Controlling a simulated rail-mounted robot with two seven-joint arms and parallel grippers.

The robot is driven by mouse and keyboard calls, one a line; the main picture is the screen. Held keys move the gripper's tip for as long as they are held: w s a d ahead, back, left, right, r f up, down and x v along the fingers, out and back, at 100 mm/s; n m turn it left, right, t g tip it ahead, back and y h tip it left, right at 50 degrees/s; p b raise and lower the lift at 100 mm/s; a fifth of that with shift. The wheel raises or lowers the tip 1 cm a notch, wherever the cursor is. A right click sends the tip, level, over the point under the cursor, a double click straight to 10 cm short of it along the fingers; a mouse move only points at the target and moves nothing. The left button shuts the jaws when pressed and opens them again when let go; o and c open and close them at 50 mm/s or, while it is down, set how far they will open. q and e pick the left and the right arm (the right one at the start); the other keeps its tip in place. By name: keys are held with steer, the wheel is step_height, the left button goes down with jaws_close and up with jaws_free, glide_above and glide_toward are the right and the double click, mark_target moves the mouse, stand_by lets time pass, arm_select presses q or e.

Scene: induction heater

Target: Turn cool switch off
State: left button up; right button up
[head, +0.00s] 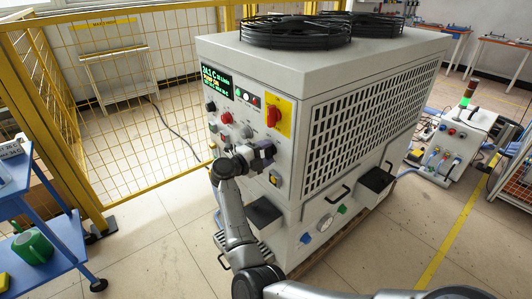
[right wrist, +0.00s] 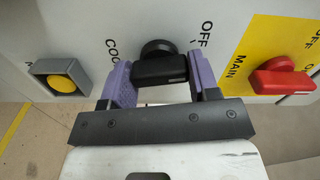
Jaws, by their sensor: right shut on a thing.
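The cool switch (right wrist: 160,62) is a black rotary knob on the white cabinet panel, with a partly covered "COOL" label and an "OFF" mark beside it in the right wrist view. My right gripper (right wrist: 160,76) has its two purple-padded fingers on either side of the knob's bar and is shut on it. In the head view my right gripper (head: 258,155) is at the front panel of the large white cabinet (head: 290,75) and hides the knob. My left gripper is not in view.
A red main switch (right wrist: 280,78) on a yellow plate sits close to the right finger. A yellow button (right wrist: 62,82) is to the left. The panel has a lit display (head: 216,82). A yellow fence (head: 120,60) and blue cart (head: 60,235) stand left.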

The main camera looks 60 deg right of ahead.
stand_by(0.3)
steer(key=o, duration=0.7)
steer(key=shift+o, duration=1.1)
steer(key=shift+a, duration=0.1)
